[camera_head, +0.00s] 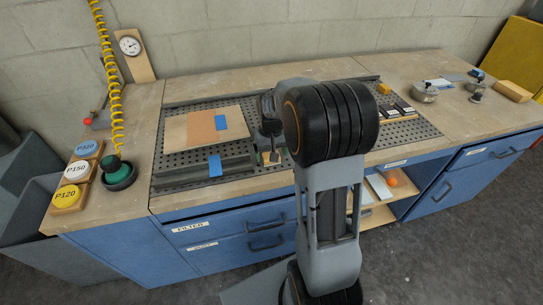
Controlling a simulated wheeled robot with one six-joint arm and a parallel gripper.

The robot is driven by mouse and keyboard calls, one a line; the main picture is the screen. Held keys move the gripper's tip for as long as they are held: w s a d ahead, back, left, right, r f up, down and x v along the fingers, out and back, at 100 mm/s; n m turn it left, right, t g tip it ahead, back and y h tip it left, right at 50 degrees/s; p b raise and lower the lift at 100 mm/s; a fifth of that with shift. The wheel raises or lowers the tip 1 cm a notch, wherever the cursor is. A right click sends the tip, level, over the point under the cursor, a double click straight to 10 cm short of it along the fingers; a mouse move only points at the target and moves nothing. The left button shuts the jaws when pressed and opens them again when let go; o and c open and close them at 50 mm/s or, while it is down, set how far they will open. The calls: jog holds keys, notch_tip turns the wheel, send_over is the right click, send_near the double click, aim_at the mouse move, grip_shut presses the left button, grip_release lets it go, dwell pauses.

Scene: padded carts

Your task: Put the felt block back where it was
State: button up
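My gripper (270,148) hangs over the perforated grey bench top, right of a pale board (178,132) with a browner section. A small tan piece (271,158) shows at its fingertips. It may be the felt block, but it is too small to identify. My arm blocks much of the view there, and I cannot see whether the fingers are closed on the piece. A tan block (513,91) lies at the bench's far right. I cannot tell whether that block is felt or wood.
Sanding discs in wooden holders (75,171) and a green-topped sander (118,173) on a yellow hose stand at left. Blue tape (215,165) marks a grey rail. Dark labelled blocks (402,109), a yellow cube (384,88) and metal pots (425,92) stand at right.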

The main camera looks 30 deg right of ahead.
notch_tip(320, 180, up, 10)
jog(key=f+p, duration=0.1)
jog(key=s+a+n+t, duration=0.1)
jog(key=s+a, duration=0.3)
jog(key=s, duration=0.4)
jog(key=s+a+n+t, duration=0.1)
jog(key=s+a+t, duration=0.1)
jog(key=s+a, duration=0.3)
jog(key=s, duration=0.2)
jog(key=shift+s+a+f, duration=0.2)
jog(key=shift+s+a, duration=0.05)
jog(key=shift+s, duration=0.1)
